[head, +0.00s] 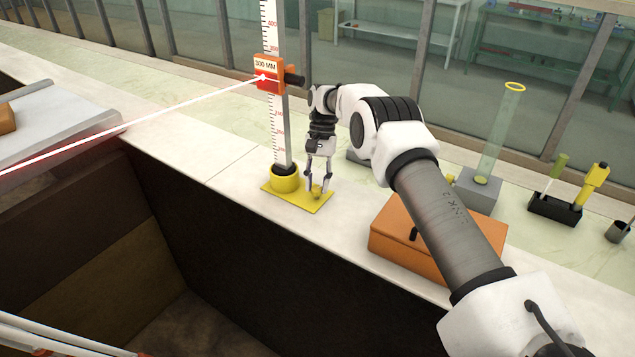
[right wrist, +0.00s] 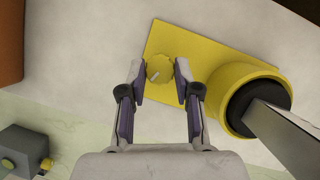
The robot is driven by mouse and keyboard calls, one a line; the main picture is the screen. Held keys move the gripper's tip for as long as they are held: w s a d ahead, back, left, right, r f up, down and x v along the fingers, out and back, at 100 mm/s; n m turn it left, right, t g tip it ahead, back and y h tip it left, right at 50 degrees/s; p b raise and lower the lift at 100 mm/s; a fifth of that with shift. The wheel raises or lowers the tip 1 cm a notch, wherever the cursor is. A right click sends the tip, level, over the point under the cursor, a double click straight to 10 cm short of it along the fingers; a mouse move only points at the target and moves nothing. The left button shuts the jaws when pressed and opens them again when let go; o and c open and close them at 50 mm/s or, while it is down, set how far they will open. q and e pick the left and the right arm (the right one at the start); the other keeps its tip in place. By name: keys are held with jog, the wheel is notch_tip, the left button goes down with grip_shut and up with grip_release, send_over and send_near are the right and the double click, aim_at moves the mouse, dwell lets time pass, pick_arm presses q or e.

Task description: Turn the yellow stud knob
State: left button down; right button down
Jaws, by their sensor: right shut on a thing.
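The yellow stud knob (head: 316,191) stands on a yellow base plate (head: 294,200) at the foot of the gauge post. It has a round ridged top with a pale pointer mark in the right wrist view (right wrist: 159,69). My right gripper (head: 319,187) points down over the plate, its two fingers on either side of the knob and shut on it. In the right wrist view the gripper's fingertips (right wrist: 162,76) flank the knob. My left gripper is in neither view.
A yellow collar (head: 285,178) holds the upright scale post (head: 274,120), close beside the fingers. An orange slider (head: 268,75) marked 300 MM meets a bright beam. An orange box (head: 400,235) stands right of the plate. A dark open pit (head: 215,240) lies in front of the ledge.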

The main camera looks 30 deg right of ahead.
aim_at(318, 186)
jog(key=shift+f, duration=0.1)
jog(key=c, duration=0.8)
grip_release()
notch_tip(318, 186, up, 10)
jog(key=shift+d, duration=0.1)
